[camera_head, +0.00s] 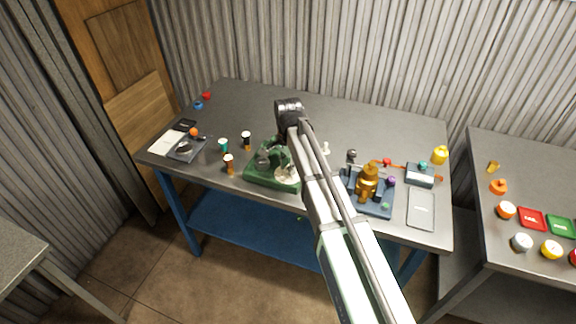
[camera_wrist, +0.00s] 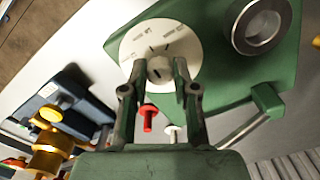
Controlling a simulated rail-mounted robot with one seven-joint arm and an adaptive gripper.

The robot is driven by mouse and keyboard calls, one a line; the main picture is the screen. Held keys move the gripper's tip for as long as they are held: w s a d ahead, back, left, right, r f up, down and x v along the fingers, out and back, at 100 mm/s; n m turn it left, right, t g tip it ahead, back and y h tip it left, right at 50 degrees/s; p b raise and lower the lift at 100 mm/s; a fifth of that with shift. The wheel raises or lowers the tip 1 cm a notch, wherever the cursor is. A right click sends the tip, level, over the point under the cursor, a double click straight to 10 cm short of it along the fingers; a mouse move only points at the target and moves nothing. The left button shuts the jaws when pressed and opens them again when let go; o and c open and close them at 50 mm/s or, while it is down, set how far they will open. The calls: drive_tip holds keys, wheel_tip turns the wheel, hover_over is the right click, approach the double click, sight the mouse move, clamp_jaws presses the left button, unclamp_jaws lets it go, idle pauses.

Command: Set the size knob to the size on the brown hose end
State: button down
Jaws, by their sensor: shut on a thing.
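My gripper (camera_wrist: 160,76) is closed around the small knob at the middle of a white round dial (camera_wrist: 185,42) in the wrist view. The dial has dark marks too blurred to read. It sits on a green machine base (camera_wrist: 222,88), which also shows in the head view (camera_head: 262,180). My own arm hides the gripper in the head view. Small upright hose ends stand left of the machine: an orange-brown one with a pale band (camera_head: 229,163), a teal one (camera_head: 223,145) and a dark-topped brownish one (camera_head: 246,141). No size on them is readable.
A dark ring (camera_wrist: 262,27) and a lever (camera_wrist: 262,103) stand on the green base near my gripper. A brass fitting on a blue plate (camera_head: 368,184) is to the right. A black device (camera_head: 184,148) is at the left. The table's back middle is clear.

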drive_tip(key=n, duration=0.5)
drive_tip(key=shift+n, duration=2.6)
drive_tip(key=shift+f, duration=0.1)
drive_tip(key=c, duration=0.9)
unclamp_jaws()
wheel_tip(320, 180, up, 12)
drive_tip(key=shift+r, duration=0.1)
